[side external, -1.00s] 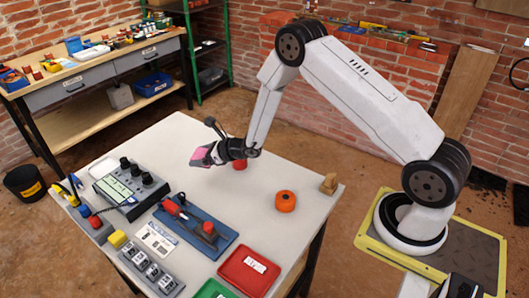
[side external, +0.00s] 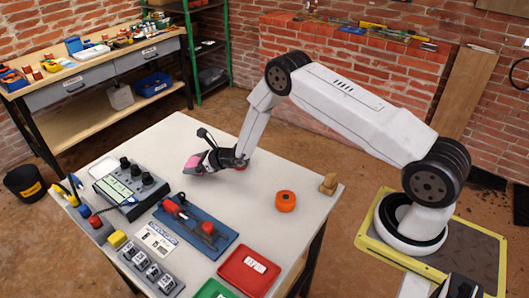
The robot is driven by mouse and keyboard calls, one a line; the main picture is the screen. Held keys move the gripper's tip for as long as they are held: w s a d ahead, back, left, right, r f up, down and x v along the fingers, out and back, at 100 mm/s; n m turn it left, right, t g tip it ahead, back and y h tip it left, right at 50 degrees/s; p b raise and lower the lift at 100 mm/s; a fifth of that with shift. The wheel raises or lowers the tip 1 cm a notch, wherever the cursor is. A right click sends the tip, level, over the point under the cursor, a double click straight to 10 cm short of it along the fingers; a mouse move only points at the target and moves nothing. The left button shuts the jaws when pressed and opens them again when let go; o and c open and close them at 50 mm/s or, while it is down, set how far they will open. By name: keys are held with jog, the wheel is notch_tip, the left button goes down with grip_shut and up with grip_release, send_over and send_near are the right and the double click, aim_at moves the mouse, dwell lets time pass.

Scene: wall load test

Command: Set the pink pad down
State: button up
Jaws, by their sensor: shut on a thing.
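The pink pad (side external: 193,163) is at the tip of my gripper (side external: 200,163), near the far middle of the white table (side external: 255,195). My gripper is shut on the pad. The pad is low, close to the tabletop; I cannot tell whether it touches. The dark fingers hide part of it.
A red round thing (side external: 241,164) stands just behind my wrist, partly hidden. A grey control box (side external: 130,187) is to the left, a blue tray (side external: 196,230) with tools in front. An orange roll (side external: 285,201) and red tray (side external: 249,270) are to the right. Table between is clear.

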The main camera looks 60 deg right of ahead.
jog(key=shift+f, duration=1.3)
jog(key=shift+f, duration=0.1)
jog(key=o, duration=1)
jog(key=shift+o, duration=0.2)
jog(key=shift+s+d+r, duration=0.15)
jog(key=shift+s+r, duration=0.05)
jog(key=shift+s, duration=0.1)
jog(key=shift+v, duration=5.7)
